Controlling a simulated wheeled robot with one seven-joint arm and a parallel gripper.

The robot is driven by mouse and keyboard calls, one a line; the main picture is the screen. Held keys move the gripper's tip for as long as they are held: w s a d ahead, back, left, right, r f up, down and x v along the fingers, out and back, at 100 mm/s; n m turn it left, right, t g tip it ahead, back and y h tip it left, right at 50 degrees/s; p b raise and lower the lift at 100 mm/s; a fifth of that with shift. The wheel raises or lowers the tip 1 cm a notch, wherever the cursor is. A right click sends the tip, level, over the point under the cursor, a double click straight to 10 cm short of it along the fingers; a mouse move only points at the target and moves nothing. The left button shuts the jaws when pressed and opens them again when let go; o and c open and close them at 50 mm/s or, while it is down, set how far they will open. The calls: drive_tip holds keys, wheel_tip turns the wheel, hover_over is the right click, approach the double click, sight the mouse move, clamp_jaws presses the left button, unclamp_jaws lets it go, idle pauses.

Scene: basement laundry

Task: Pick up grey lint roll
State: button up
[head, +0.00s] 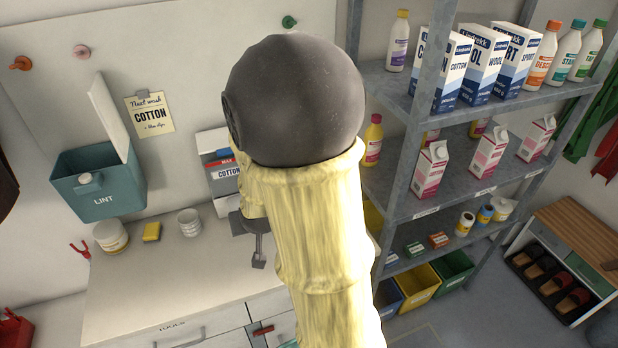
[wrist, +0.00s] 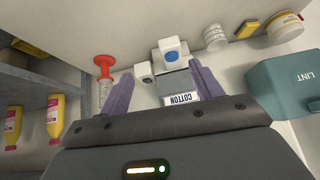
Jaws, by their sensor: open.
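A small light-grey ribbed roll (head: 189,222), which looks like the grey lint roll, stands on the white counter right of a yellow sponge. It also shows in the wrist view (wrist: 215,37), near the top and beyond the right finger. My gripper (wrist: 161,73) is open, with two purple fingers apart and nothing held between them. The roll is outside the span of the fingers and apart from them. In the head view my arm hides most of the gripper.
The yellow sponge (head: 152,232) and a yellow-labelled tub (head: 110,236) stand left of the roll. A teal LINT bin (head: 100,195) hangs on the wall above. Grey shelves (head: 480,105) with bottles and cartons stand right. The front counter is clear.

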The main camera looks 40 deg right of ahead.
drive_tip(key=w+d+f+m+t+h+b, duration=0.2)
drive_tip(key=d+t+h+b, duration=0.1)
drive_tip(key=d, duration=0.6)
drive_tip(key=w+d+f+m+t+h+b, duration=0.2)
drive_tip(key=d+h+b, duration=0.4)
drive_tip(key=d, duration=0.4)
drive_tip(key=shift+w+f+t+b, duration=0.3)
drive_tip(key=shift+f+t+b, duration=0.35)
drive_tip(key=shift+t, duration=0.35)
drive_tip(key=shift+r, duration=0.1)
